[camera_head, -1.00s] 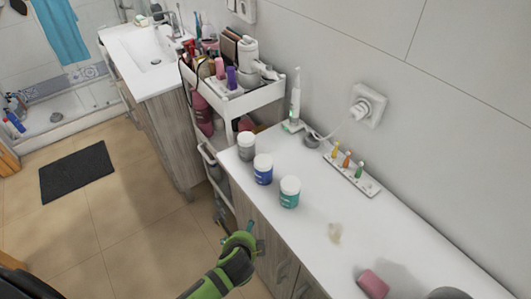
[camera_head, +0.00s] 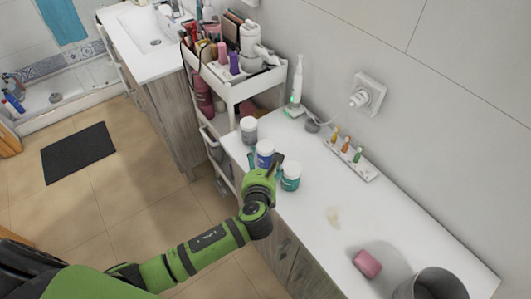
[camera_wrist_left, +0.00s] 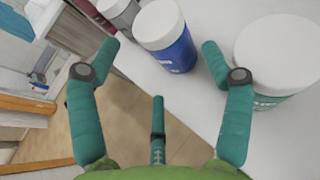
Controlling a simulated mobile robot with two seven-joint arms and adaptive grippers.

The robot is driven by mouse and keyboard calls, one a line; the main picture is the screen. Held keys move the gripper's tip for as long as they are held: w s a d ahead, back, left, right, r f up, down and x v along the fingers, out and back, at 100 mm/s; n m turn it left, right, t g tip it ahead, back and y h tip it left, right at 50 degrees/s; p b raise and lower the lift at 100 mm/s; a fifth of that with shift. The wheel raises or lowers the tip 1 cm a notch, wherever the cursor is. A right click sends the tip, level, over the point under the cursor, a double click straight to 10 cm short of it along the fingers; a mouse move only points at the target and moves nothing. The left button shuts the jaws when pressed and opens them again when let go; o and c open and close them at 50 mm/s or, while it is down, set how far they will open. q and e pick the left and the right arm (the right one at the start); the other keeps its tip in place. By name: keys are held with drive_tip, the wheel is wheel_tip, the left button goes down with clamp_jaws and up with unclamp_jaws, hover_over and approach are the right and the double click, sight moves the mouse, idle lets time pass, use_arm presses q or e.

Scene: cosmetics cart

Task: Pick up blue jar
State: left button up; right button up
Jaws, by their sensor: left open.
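The blue jar (camera_head: 264,152) has a white lid and stands upright on the white counter, between a grey jar (camera_head: 249,130) and a teal jar (camera_head: 290,176). In the left wrist view the blue jar (camera_wrist_left: 170,45) is just beyond my fingertips, roughly between them. My left gripper (camera_head: 267,168) is open and empty at the counter's front edge, close to the blue jar, and partly hides its lower part. In the left wrist view its teal fingers (camera_wrist_left: 158,50) are spread wide, the right one close to the teal jar (camera_wrist_left: 275,50). My right gripper is not in view.
A white cart (camera_head: 232,90) crowded with cosmetics stands behind the jars. An electric toothbrush (camera_head: 296,85), a tray (camera_head: 352,160) of small brush heads and a wall socket (camera_head: 370,93) are at the back. A pink soap (camera_head: 367,264) and a grey bin (camera_head: 432,285) are at the near right.

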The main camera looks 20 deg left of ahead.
sight(262, 158)
use_arm(q)
drive_tip(key=p+x, duration=0.1)
drive_tip(key=x, duration=0.4)
drive_tip(key=shift+s+f, duration=0.1)
drive_tip(key=shift+f, duration=0.05)
drive_tip(key=c, duration=1)
drive_tip(key=shift+o, duration=0.2)
